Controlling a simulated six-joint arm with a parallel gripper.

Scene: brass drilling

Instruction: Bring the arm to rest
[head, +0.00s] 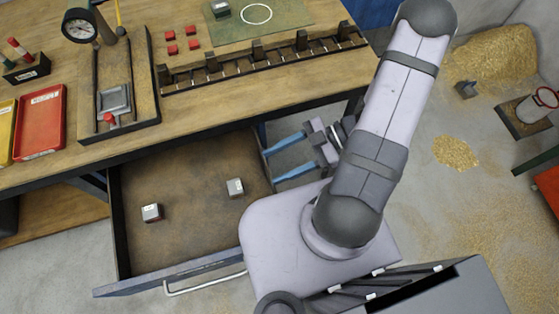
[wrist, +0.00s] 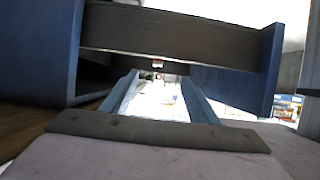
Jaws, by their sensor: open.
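My gripper (head: 284,158) shows in the head view beside the right side of the open drawer, below the bench's front edge. Its two blue fingers are apart and point left toward the drawer, with nothing between them. In the wrist view my gripper (wrist: 160,88) also shows open and empty, with a dark drawer side (wrist: 170,36) ahead of and above it. My arm folds down from the upper right to a low position over my base.
The open drawer (head: 185,208) holds two small metal blocks, one left (head: 151,213) and one right (head: 235,187). The bench (head: 60,165) bears a dial press, a rack, a green mat, red blocks and trays. Shavings (head: 456,153) lie on the floor at right.

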